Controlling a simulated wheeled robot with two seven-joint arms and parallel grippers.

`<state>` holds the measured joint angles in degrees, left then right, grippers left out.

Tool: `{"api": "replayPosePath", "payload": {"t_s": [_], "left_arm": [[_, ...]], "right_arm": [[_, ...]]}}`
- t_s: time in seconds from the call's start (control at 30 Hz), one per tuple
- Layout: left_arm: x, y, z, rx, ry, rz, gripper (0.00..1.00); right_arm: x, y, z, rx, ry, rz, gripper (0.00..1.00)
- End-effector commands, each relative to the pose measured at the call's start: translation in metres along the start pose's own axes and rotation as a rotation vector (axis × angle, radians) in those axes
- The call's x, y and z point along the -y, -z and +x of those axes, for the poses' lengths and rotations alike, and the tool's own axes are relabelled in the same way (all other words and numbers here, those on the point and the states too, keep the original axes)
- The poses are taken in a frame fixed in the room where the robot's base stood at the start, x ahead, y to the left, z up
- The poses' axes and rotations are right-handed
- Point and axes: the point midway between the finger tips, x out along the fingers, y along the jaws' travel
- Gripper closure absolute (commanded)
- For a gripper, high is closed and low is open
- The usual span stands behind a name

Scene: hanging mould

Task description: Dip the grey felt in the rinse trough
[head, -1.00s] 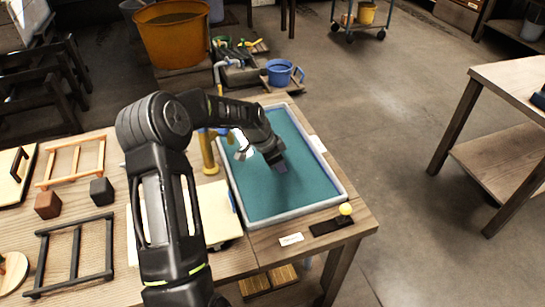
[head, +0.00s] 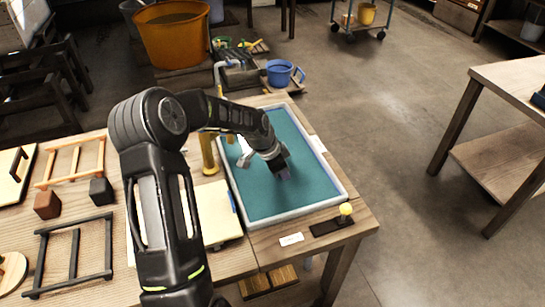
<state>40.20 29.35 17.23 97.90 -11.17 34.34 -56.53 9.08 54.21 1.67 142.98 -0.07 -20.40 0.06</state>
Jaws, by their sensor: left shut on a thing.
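The rinse trough (head: 318,205) is a pale grey rectangular tray holding teal water, set into the right end of the wooden table. My left gripper (head: 283,170) reaches over the trough from the left, pointing down at the middle of the water. It is shut on a small dark grey-purple piece (head: 284,175), which looks like the grey felt. Most of the felt is hidden by the gripper, and I cannot tell whether it touches the water. My right gripper is not in view.
Wooden frames and dark blocks (head: 47,205) lie further left. A blue bucket (head: 280,72) stands behind.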

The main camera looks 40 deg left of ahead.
Motion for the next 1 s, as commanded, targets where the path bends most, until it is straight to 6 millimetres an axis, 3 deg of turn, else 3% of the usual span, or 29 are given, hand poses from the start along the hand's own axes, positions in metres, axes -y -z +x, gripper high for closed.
{"api": "replayPosePath", "payload": {"t_s": [0.27,0.7,1.0], "left_arm": [[0.002,0.000,0.000,-0.001,0.001,0.000,1.00],[0.029,0.000,0.001,0.000,0.000,0.000,1.00],[0.030,0.000,0.000,0.000,0.000,0.001,1.00]], "right_arm": [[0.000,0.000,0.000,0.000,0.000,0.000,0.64],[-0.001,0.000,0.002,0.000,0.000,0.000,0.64],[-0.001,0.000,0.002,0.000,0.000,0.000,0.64]]}}
